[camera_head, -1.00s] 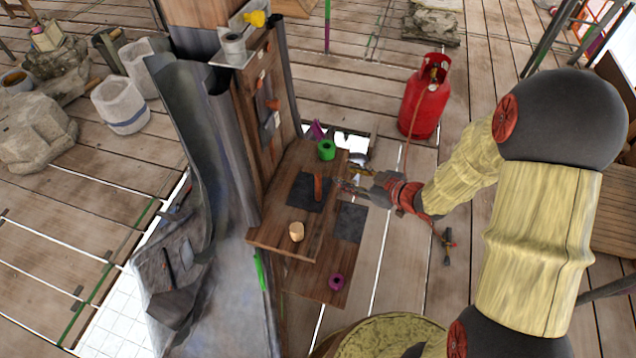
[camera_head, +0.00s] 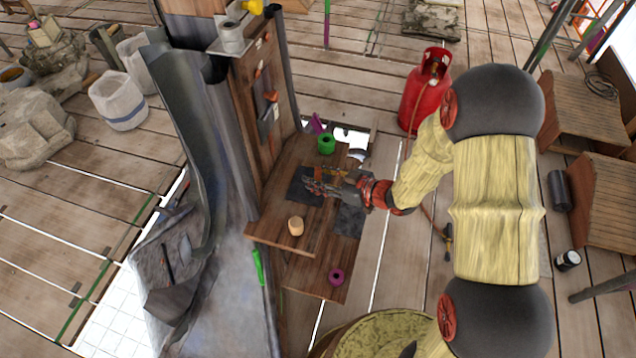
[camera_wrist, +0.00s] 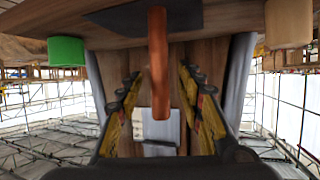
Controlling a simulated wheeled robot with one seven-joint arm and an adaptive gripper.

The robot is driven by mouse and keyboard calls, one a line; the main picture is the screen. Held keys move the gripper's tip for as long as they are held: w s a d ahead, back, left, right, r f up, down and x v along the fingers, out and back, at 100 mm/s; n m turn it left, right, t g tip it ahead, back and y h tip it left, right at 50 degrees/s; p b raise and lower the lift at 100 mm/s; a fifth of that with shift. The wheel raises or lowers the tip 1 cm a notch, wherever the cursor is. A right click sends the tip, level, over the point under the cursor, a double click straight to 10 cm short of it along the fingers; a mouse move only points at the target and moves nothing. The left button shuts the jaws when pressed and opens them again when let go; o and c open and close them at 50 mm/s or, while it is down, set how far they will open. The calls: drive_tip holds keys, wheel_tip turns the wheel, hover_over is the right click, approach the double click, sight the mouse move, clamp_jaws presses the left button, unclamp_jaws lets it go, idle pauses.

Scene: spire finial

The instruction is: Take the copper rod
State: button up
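The copper rod (camera_wrist: 158,65) stands on a dark square on the wooden shelf, and appears upside down in the wrist view. There it lies between the two yellow-and-black fingers of my gripper, with a visible gap on each side. My gripper (camera_head: 312,184) reaches in from the right over the shelf, and its fingers are open around the rod. In the head view my gripper hides most or all of the rod.
On the shelf (camera_head: 268,228) stand a green ring-shaped piece (camera_head: 326,144) behind my gripper and a pale wooden cylinder (camera_head: 295,225) in front. A purple ring (camera_head: 336,276) lies on the lower board. An upright panel rises at left. A red gas bottle (camera_head: 425,90) stands behind.

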drive_tip(key=c, duration=0.3)
clamp_jaws()
idle(0.6)
